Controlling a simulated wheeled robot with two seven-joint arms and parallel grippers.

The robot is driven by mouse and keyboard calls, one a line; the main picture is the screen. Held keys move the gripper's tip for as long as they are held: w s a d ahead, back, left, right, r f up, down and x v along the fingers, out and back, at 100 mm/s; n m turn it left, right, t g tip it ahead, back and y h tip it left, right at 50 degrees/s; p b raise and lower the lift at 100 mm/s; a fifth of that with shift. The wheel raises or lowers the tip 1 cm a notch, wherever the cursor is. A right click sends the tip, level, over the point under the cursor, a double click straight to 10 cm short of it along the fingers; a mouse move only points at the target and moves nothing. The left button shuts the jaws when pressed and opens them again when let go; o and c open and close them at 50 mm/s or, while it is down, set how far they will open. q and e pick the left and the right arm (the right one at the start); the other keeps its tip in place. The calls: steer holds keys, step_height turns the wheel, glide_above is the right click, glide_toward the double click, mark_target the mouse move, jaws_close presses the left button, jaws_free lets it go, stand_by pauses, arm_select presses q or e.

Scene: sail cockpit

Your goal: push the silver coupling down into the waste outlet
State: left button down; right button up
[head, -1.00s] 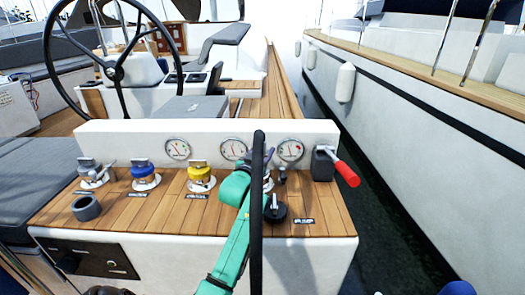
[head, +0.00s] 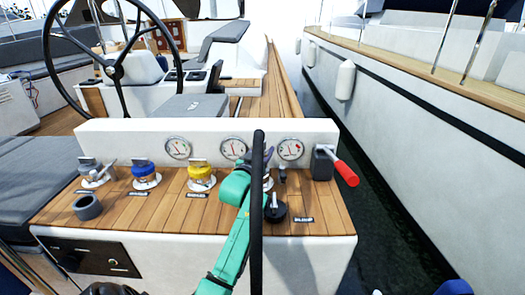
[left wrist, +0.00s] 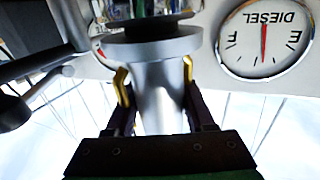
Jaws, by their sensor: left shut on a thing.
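My left gripper (left wrist: 157,85) is shut on the silver coupling (left wrist: 160,100), with one finger on each side of its smooth body. The coupling's wide flange points to the top of the left wrist view, which is upside down. A dark ring and a shiny metal fitting (left wrist: 145,10), seemingly the waste outlet, show just past the flange; I cannot tell whether they touch. In the head view my green left arm and a dark upright bar hide most of the coupling and the outlet; the left gripper (head: 262,155) shows only in part.
A blue-capped fitting (head: 145,174) and a yellow-capped fitting (head: 203,176) stand left on the wooden deck. A black round cap (head: 275,211) and a red-handled lever (head: 345,170) are on the right. Gauges (head: 290,149) line the panel behind.

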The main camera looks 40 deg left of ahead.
arm_select(q)
steer(key=shift+f+b, duration=0.3)
steer(key=shift+f, duration=0.15)
steer(key=c, duration=0.5)
jaws_free()
steer(key=shift+c, duration=0.2)
steer(key=shift+f, duration=0.1)
steer(key=shift+s, duration=0.1)
